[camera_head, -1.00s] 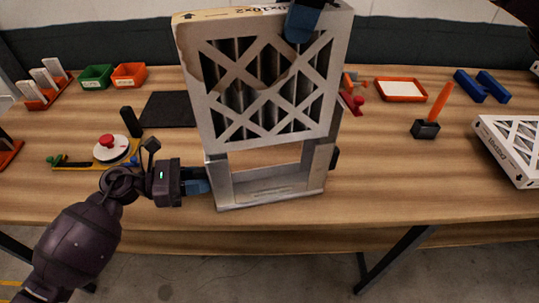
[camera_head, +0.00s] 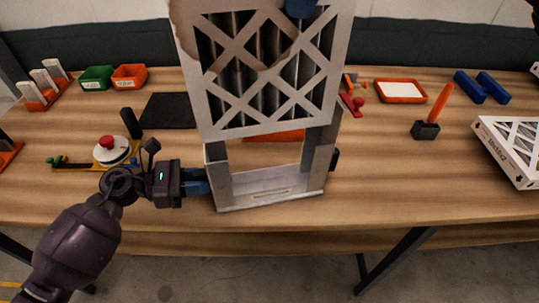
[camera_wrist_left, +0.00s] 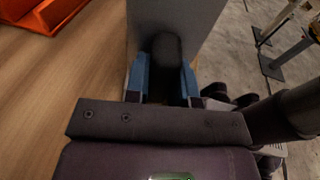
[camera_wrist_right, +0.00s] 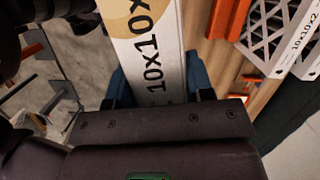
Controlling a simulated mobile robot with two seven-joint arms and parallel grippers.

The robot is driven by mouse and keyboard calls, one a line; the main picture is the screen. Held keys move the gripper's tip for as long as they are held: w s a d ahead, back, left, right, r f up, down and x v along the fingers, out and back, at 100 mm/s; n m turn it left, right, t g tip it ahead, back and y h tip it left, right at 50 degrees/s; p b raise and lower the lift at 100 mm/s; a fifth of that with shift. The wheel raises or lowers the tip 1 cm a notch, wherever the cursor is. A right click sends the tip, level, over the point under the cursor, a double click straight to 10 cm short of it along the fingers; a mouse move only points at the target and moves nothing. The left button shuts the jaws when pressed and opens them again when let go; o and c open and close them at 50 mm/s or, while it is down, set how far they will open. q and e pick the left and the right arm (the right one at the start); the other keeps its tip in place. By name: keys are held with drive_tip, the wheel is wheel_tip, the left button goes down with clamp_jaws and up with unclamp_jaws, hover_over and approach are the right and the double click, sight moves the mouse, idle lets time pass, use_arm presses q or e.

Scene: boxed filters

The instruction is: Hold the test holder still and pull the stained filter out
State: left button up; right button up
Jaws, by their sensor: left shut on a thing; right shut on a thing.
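The stained filter (camera_head: 262,127), a white lattice-faced frame with pleats and a brown stain, stands upright above the test holder (camera_head: 270,192), a grey U-shaped frame on the table. The filter's lower edge is near the tops of the holder's uprights; I cannot tell whether it is clear of them. My left gripper (camera_head: 200,182) is shut on a dark handle on the holder's left side, seen in the left wrist view (camera_wrist_left: 163,52). My right gripper (camera_wrist_right: 157,85) is shut on the filter's printed edge (camera_wrist_right: 148,45); only a blue fingertip shows in the head view.
Green (camera_head: 96,77) and orange (camera_head: 129,76) bins, a black mat (camera_head: 168,111) and a red push button (camera_head: 106,142) are at left. An orange-handled tool (camera_head: 426,130), an orange tray (camera_head: 400,91), blue blocks (camera_head: 480,86) and another filter (camera_head: 512,150) are at right.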

drive_tip(key=shift+r, duration=1.9)
drive_tip(key=shift+r, duration=1.1)
use_arm(q)
drive_tip(key=o, duration=0.8)
